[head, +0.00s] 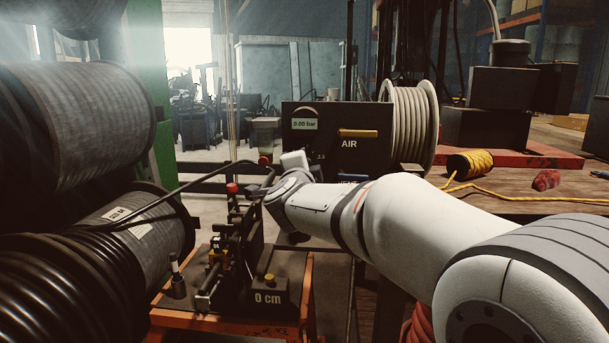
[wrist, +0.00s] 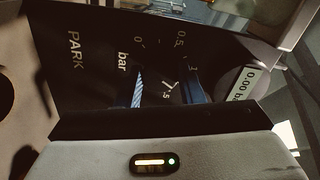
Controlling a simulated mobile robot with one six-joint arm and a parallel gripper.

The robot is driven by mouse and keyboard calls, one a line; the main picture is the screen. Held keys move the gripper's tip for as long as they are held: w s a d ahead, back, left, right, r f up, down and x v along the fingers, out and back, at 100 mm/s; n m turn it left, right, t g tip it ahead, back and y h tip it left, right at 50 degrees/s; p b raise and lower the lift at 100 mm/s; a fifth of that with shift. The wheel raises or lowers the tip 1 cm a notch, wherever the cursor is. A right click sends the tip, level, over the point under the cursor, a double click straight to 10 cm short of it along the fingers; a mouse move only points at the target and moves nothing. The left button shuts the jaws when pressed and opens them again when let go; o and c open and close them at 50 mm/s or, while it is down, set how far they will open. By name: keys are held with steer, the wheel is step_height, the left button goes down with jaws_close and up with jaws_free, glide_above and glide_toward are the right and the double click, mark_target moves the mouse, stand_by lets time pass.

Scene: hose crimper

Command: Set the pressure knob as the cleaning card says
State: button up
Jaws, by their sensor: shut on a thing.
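Around the dark pressure knob (wrist: 163,98) are scale marks such as 0 and 0.5, the word bar, and PARK to the left. My gripper (wrist: 165,92) is at the panel, its blue-tinted fingers on either side of the knob and shut on it. The knob's pointer is hard to read. I cannot make out a cleaning card.
Black hose drums (head: 75,110) fill the left. A crimping machine (head: 235,250) with a 0 cm box (head: 268,292) stands below the panel. A hose reel (head: 412,115) sits beside the panel. The wooden bench (head: 480,203) at right holds a yellow rope spool (head: 470,163).

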steer(key=shift+m, duration=0.6)
steer(key=o, duration=0.9)
steer(key=shift+o, duration=0.2)
steer(key=s, duration=0.7)
steer(key=shift+s+a+p, duration=0.15)
steer(key=shift+s+p, duration=0.2)
steer(key=shift+s, duration=0.05)
